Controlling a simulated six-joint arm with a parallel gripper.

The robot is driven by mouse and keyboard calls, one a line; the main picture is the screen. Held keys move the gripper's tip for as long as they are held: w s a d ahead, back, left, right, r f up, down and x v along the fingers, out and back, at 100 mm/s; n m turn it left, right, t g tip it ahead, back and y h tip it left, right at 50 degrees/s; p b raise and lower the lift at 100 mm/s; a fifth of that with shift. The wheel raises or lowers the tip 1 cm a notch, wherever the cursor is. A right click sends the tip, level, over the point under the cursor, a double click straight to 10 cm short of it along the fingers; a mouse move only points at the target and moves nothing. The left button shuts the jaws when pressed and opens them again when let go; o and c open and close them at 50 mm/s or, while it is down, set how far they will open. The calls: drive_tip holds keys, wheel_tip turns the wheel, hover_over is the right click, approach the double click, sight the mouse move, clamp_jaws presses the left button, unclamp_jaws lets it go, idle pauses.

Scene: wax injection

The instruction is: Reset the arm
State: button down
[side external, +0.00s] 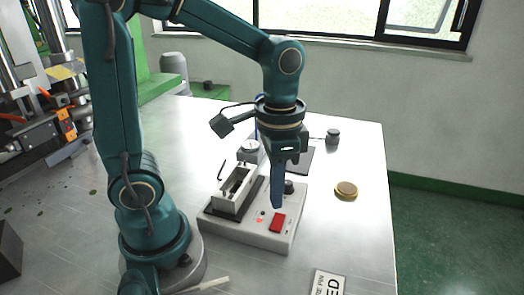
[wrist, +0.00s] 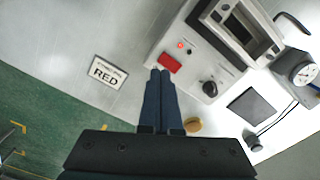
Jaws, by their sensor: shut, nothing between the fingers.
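My gripper (side external: 278,205) points straight down above the front of the wax injection machine (side external: 212,222). Its blue fingers are together with nothing between them, and they also show in the wrist view (wrist: 160,72). In the wrist view the fingertips lie just beside the red switch (wrist: 170,63) on the machine's panel. I cannot tell whether they touch it. The red switch also shows in the side view (side external: 277,222), right by the fingertips. A small red light (wrist: 180,44) glows beside it. A black knob (wrist: 210,88) is on the same panel.
A brass-coloured round piece (side external: 346,190) sits to the machine's right. A dial gauge (wrist: 304,73) and a dark square plate (wrist: 250,105) are behind the machine. The table's right side is mostly clear.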

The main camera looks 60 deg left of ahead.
drive_tip(key=shift+r, duration=0.3)
drive_tip(key=shift+s+a+r+n+t, duration=0.1)
drive_tip(key=shift+s+r+n+t, duration=0.65)
drive_tip(key=shift+s+r+t, duration=0.5)
drive_tip(key=shift+s+r+n+t, duration=0.75)
drive_tip(key=shift+s+t, duration=0.15)
drive_tip(key=shift+t, duration=0.65)
